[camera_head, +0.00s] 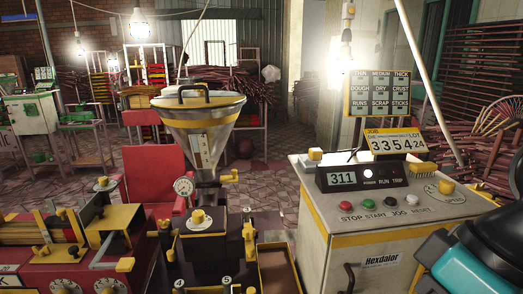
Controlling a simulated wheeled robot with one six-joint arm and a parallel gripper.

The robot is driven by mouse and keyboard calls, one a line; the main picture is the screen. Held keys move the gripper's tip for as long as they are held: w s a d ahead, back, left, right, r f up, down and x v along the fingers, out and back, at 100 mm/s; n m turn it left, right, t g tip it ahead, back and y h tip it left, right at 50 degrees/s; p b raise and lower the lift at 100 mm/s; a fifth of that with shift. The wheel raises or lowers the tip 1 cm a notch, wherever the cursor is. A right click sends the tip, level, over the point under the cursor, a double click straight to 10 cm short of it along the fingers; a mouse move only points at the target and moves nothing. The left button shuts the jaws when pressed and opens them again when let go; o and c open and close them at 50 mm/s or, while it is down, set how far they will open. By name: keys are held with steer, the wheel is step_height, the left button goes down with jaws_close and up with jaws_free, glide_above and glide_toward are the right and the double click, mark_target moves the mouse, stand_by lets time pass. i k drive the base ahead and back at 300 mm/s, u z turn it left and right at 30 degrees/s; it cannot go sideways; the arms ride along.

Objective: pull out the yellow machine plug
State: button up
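A machine with yellow fittings stands at the front centre, with a metal hopper (196,122) that has a yellow rim and a black handle. A round white gauge (184,187) is beside the hopper's neck. A cream control cabinet (385,235) with a yellow stripe stands to its right. A small yellow block (315,153) sits on the cabinet's back left corner. I cannot tell which yellow part, if any, is the plug; no cord or socket shows clearly. A teal and black part of my arm fills the lower right corner. My gripper's fingers are not in view.
The cabinet top carries a display (362,177), coloured buttons and a yellow-topped number counter (395,143). A red and yellow machine (70,245) fills the lower left. A red chair (157,172) is behind it. Stick bundles pile up at right. Tiled floor shows between the machines.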

mark_target(315, 154)
steer(key=u, duration=0.7)
steer(key=i, duration=0.9)
steer(key=u, duration=0.2)
